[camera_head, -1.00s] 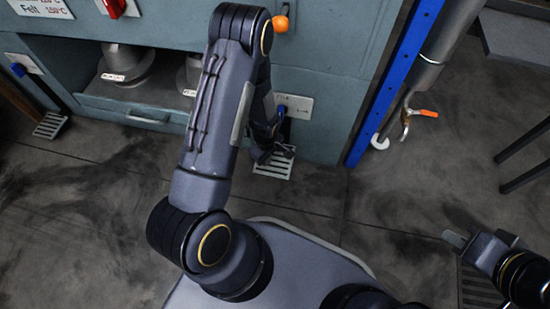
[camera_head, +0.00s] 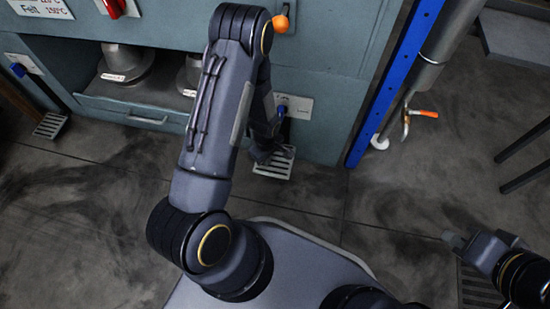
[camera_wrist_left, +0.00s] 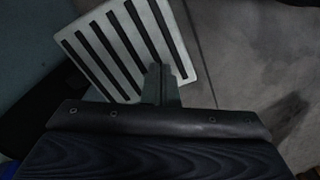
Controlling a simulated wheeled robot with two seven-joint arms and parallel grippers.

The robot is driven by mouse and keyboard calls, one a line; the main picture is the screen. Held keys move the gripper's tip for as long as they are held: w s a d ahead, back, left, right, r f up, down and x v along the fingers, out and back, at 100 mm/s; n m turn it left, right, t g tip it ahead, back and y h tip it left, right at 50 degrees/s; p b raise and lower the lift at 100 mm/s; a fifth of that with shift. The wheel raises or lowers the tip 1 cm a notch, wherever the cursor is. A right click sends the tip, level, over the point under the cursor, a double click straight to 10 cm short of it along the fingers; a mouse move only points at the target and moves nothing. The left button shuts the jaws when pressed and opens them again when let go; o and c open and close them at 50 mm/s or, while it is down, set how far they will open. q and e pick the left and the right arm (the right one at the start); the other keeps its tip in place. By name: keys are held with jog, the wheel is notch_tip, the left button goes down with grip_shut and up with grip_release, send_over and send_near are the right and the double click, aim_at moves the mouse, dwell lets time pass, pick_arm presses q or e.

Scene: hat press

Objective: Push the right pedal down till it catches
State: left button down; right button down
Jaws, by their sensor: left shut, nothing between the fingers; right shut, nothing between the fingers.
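The right pedal (camera_head: 272,170) is a pale slotted plate low at the front of the teal press, below a white plate with a blue knob. It fills the upper middle of the left wrist view (camera_wrist_left: 100,50). My left gripper (camera_head: 264,157) is shut and empty, pointing down at the pedal. In the left wrist view its fingertips (camera_wrist_left: 159,75) overlap the pedal's near edge; I cannot tell whether they touch it. My left forearm hides part of the press. My right gripper (camera_head: 452,239) is shut and empty at the lower right, far from the pedal.
A second slotted pedal (camera_head: 50,125) stands at the far left. A blue post (camera_head: 395,85) and a pipe with an orange-handled tap (camera_head: 420,113) stand right of the right pedal. Dark floor (camera_head: 385,195) between the press and my right gripper is clear.

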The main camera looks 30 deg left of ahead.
aim_at(267, 168)
dwell(0.4)
pick_arm(q)
jog(key=shift+f+b, duration=2.4)
jog(key=shift+f, duration=5.2)
notch_tip(267, 168, up, 6)
jog(key=p, duration=0.4)
jog(key=shift+p, duration=0.3)
